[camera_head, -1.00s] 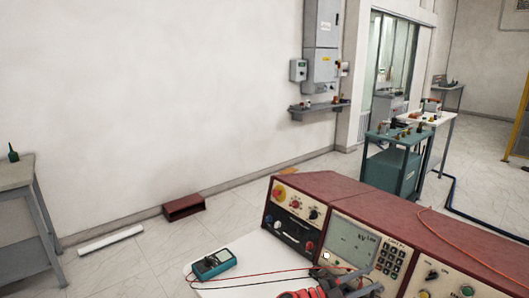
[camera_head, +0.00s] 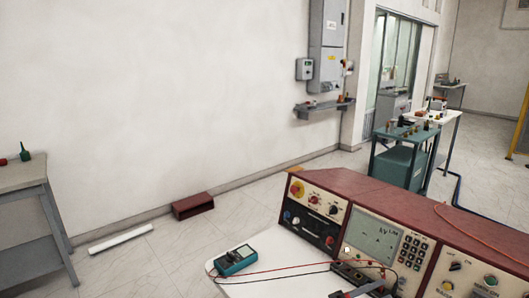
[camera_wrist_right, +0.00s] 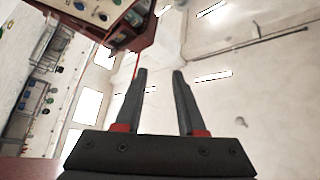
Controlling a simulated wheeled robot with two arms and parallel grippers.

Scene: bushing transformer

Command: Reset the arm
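My right gripper (camera_wrist_right: 159,82) shows in the right wrist view. Its two dark fingers, red at the base, stand apart with nothing between them. In that view the red console (camera_wrist_right: 130,32) is tilted beyond the fingers, at the upper left, apart from them. In the head view only a small dark part, perhaps of my right gripper, shows at the bottom edge. My left gripper is in neither view.
The red control console (camera_head: 410,205) stands at the lower right on a white table (camera_head: 265,287). A teal multimeter (camera_head: 235,261) with red and black leads lies beside it. A grey bench (camera_head: 25,178) is at left. A red box (camera_head: 193,206) lies on the open floor.

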